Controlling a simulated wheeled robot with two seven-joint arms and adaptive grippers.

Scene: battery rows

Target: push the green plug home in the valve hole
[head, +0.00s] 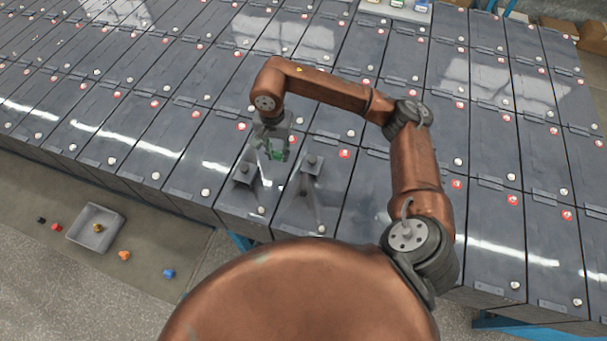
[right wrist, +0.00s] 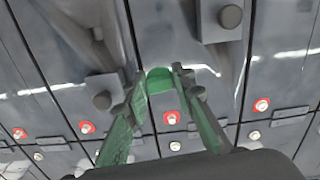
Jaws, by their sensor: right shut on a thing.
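My right gripper (head: 275,150) is over the front battery row, beside two grey posts with dark knobs. In the right wrist view its two green-sided fingers (right wrist: 160,82) are shut on the green plug (right wrist: 159,76), a rounded green piece between the fingertips. Green also shows at the fingertips in the head view, but too small to separate plug from fingers. The valve hole cannot be made out; the plug and fingers may cover it. I cannot tell whether the plug touches the battery or how deep it sits. My left gripper is in neither view.
Grey posts (head: 312,163) stand on the front batteries close to the gripper. A grey tray (head: 78,238) with a brass-coloured piece lies at the left front. Black, red, orange (head: 124,255) and blue (head: 168,273) pieces lie around it. Battery tops carry small caps and hinged tabs.

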